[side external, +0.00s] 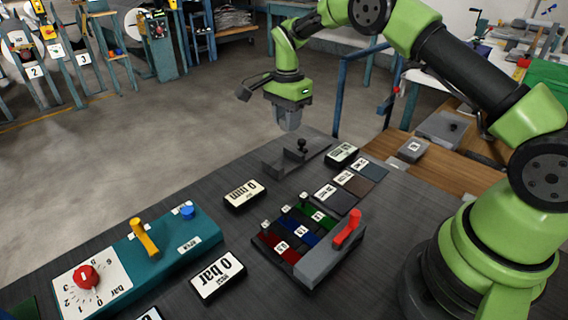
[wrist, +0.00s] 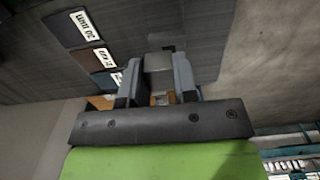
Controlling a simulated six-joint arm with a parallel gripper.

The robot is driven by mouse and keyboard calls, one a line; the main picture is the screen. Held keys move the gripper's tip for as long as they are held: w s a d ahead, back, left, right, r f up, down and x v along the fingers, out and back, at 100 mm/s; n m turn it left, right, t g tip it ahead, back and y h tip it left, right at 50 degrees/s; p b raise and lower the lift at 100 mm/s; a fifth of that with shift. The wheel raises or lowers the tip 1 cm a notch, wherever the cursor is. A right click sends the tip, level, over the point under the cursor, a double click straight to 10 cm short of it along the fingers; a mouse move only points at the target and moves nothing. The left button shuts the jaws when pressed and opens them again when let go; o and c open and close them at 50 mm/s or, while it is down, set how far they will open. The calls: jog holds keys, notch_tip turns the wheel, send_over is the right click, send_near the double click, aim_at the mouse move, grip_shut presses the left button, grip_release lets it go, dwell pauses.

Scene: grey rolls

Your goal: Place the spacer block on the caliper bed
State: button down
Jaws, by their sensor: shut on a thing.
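My gripper (side external: 288,120) points down above and just behind the dark grey caliper bed (side external: 275,166), which carries a black knob. In the wrist view my gripper (wrist: 157,80) is shut on a grey spacer block (wrist: 158,62), held between its two fingers. In the side view the block is hard to tell from the grey fingers. The block is held up, apart from the bed. A black display (side external: 245,194) reading 0 mm lies in front of the bed.
Labelled coloured pads (side external: 356,184) lie right of the bed. A sorting tray with red, blue and green cells (side external: 300,230) and a red-handled grey block (side external: 335,258) are nearer. A teal pressure panel (side external: 170,250) is at left. Dark table is clear around the display.

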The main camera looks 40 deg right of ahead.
aim_at(283, 164)
jog(key=shift+w+a+f, duration=0.1)
jog(key=shift+w+a, duration=0.1)
jog(key=shift+a, duration=0.05)
notch_tip(283, 164, down, 10)
jog(key=shift+r, duration=0.2)
jog(key=shift+f, duration=0.2)
jog(key=c, duration=0.9)
grip_release()
jog(key=shift+r, duration=0.15)
